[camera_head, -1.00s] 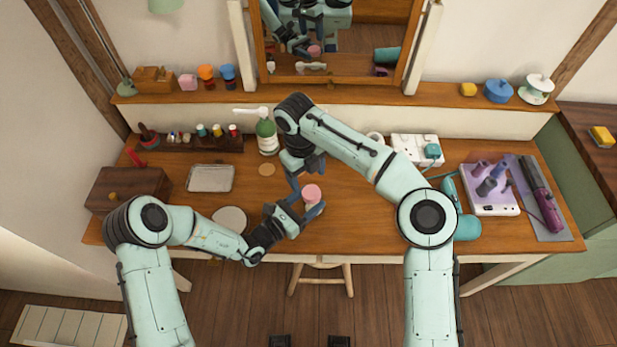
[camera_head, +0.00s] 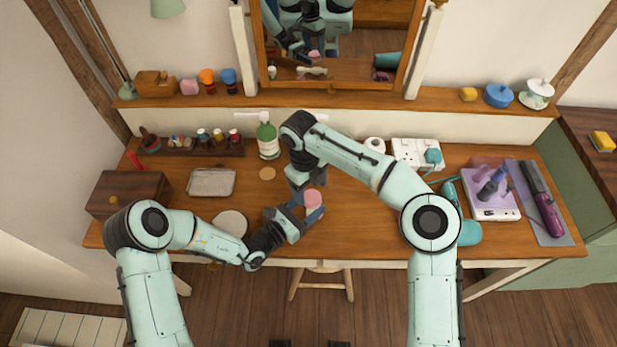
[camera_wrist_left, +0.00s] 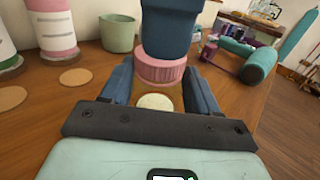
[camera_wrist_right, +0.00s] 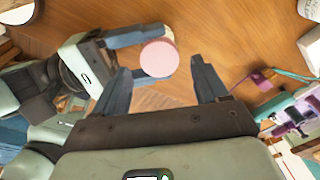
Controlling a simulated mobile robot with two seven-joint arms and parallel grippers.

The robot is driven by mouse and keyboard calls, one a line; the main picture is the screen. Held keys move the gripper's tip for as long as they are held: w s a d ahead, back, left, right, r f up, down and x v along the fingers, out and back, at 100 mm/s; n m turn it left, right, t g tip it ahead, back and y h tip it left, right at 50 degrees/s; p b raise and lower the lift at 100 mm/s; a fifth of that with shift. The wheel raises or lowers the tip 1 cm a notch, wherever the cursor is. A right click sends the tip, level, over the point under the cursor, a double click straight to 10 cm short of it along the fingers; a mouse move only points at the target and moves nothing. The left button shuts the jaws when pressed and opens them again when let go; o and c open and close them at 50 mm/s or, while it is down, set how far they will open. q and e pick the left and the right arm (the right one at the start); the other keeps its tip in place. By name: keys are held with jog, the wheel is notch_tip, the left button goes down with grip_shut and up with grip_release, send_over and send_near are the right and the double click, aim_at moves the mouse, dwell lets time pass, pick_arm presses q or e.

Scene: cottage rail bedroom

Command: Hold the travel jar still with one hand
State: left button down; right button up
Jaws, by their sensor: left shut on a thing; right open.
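The travel jar (camera_head: 313,199) stands on the wooden dressing table, with a pink lid that also shows ribbed in the left wrist view (camera_wrist_left: 160,70). My left gripper (camera_head: 299,216) is shut on the jar from the left, low and near the table's front. Its fingers lie on either side of the jar; the jar's lower part is mostly hidden. My right gripper (camera_head: 308,184) is open just above and behind the jar. In the right wrist view the round pink lid (camera_wrist_right: 158,58) lies between and beyond the right fingertips, apart from them as far as I can tell.
A green pump bottle (camera_head: 267,138) stands behind, left of the right arm. A metal tray (camera_head: 211,182) and a round pale disc (camera_head: 230,223) lie left. A white box with rollers (camera_head: 490,200) and a teal cylinder (camera_head: 467,232) are right. The table's front edge is close.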

aim_at(312, 196)
jog(key=shift+d+f, duration=0.15)
jog(key=shift+f, duration=1.45)
jog(key=c, duration=1.1)
jog(key=shift+m, duration=1.7)
jog(key=o, duration=1.2)
pick_arm(q)
jog(key=shift+d, duration=0.1)
pick_arm(e)
jog(key=shift+r, duration=0.1)
